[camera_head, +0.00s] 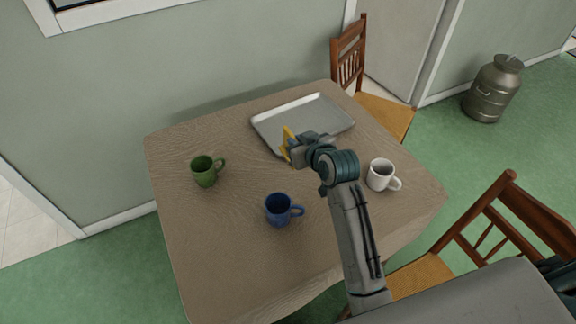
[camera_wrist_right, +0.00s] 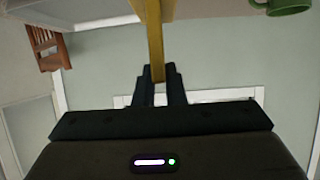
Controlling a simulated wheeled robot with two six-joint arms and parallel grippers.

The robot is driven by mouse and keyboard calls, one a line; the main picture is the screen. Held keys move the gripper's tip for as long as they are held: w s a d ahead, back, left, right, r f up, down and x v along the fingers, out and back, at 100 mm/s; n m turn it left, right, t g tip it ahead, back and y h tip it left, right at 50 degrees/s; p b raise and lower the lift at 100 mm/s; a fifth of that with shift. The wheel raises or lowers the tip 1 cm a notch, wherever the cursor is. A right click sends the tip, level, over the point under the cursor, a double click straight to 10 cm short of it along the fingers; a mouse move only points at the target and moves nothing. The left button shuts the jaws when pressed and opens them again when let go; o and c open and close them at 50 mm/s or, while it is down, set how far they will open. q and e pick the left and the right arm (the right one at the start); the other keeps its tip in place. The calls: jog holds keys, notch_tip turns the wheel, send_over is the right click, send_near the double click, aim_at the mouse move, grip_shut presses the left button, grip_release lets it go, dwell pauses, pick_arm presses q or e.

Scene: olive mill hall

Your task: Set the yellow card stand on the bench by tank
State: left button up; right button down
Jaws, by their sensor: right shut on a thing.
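The yellow card stand (camera_head: 286,139) is above the wooden table, near the left edge of the metal tray. My right gripper (camera_head: 292,148) is shut on it. In the right wrist view the yellow stand (camera_wrist_right: 155,42) sits between the two dark fingers of the right gripper (camera_wrist_right: 159,88); its upper part runs out of the picture. The gripper and arm hide part of the stand in the head view. My left gripper is not in view. I cannot make out a bench by a tank.
The table (camera_head: 225,260) holds a grey tray (camera_head: 315,115), a green mug (camera_head: 204,172), a blue mug (camera_head: 278,210) and a white mug (camera_head: 380,175). Wooden chairs (camera_head: 350,55) stand behind and at right. A metal can (camera_head: 493,90) stands on the green floor.

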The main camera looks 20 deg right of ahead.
notch_tip(320, 180, down, 9)
jog(key=shift+s+r+p, duration=0.1)
jog(key=shift+p, duration=0.35)
jog(key=shift+f, duration=0.2)
jog(key=c, duration=1.5)
grip_release()
jog(key=shift+r, duration=0.1)
